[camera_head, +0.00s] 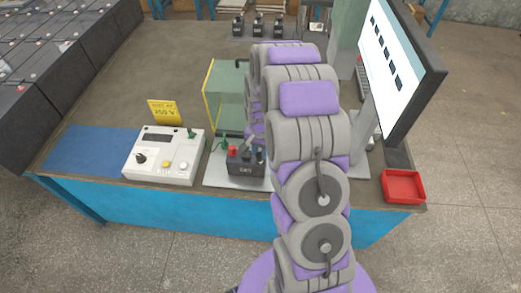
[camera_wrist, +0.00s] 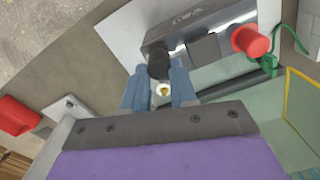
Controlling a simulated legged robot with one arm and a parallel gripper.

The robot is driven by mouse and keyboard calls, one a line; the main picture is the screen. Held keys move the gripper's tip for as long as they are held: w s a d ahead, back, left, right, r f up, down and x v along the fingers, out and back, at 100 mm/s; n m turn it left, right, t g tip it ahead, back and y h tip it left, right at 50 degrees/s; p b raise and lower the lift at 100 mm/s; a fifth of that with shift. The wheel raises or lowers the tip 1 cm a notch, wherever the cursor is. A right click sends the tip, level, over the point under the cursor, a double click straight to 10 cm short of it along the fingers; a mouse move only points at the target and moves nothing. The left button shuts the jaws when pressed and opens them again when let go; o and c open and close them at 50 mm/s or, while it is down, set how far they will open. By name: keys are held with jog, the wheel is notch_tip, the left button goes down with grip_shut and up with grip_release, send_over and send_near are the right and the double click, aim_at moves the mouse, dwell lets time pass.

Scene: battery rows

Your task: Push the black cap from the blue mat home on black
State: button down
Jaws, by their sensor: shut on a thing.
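The battery (camera_head: 245,163) is a dark box on a pale plate at the front of the table. It also shows in the wrist view (camera_wrist: 205,40). A red cap (camera_wrist: 250,41) covers one of its terminals. The black cap (camera_wrist: 158,63) is at the battery's other end, between my fingertips. My gripper (camera_wrist: 160,78) is shut on it, with one blue-grey finger on each side. Whether the cap is fully seated on the black terminal cannot be told. The blue mat (camera_head: 88,150) at the left shows bare. In the head view my arm largely hides the gripper.
A white tester box (camera_head: 163,157) with a yellow sign (camera_head: 165,112) stands left of the battery. A clear green panel (camera_head: 227,88) with a yellow edge stands behind it. A green clip (camera_wrist: 268,63) is beside the red cap. A monitor (camera_head: 400,65) and red tray (camera_head: 403,187) are at right.

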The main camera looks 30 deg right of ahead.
jog(key=shift+a, duration=0.2)
jog(key=shift+d+f, duration=0.4)
jog(key=shift+d, duration=0.2)
jog(key=shift+f, duration=0.45)
dwell(0.9)
jog(key=shift+c, duration=1.7)
grip_release()
jog(key=shift+r, duration=0.1)
notch_tip(320, 180, up, 7)
jog(key=p, duration=0.2)
jog(key=shift+p, duration=0.4)
